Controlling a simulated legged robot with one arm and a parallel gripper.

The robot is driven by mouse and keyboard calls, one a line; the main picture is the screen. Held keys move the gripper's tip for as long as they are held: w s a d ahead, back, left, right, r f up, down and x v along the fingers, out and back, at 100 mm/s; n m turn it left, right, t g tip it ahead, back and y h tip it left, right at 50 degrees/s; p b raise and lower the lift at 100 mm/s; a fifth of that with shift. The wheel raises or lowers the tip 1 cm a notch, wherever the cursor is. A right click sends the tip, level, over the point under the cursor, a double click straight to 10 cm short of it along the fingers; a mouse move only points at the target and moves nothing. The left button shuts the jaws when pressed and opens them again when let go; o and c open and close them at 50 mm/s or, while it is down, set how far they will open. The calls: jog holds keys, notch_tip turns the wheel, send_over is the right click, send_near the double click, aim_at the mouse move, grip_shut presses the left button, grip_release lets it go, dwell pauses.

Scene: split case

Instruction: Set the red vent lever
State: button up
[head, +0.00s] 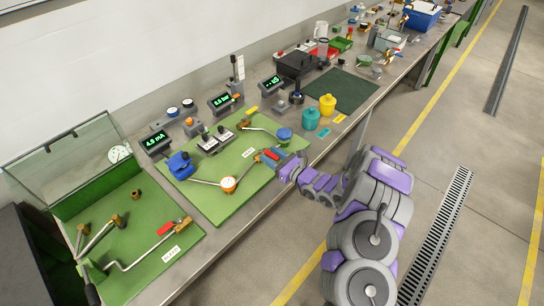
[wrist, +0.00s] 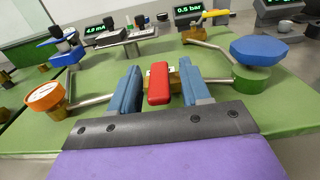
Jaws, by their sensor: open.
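A red lever handle (head: 271,154) sits at the right edge of the middle green panel (head: 215,205), by a pipe. In the wrist view the red handle (wrist: 158,84) stands between the two blue fingers of my gripper (wrist: 160,88). The fingers are apart, with a gap showing on each side of the handle. In the head view my gripper (head: 274,160) is at this handle and partly hides it. A second red handle (head: 174,226) lies on a pipe on the left green panel. The small white labels are too small to read surely.
An orange-rimmed gauge (wrist: 46,96) is left of my gripper, and a blue knob (wrist: 258,50) is to its right. A blue valve (head: 180,165) and several displays stand behind. Teal (head: 311,118) and yellow (head: 327,104) containers stand farther right along the bench.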

jog(key=shift+c, duration=0.3)
grip_shut()
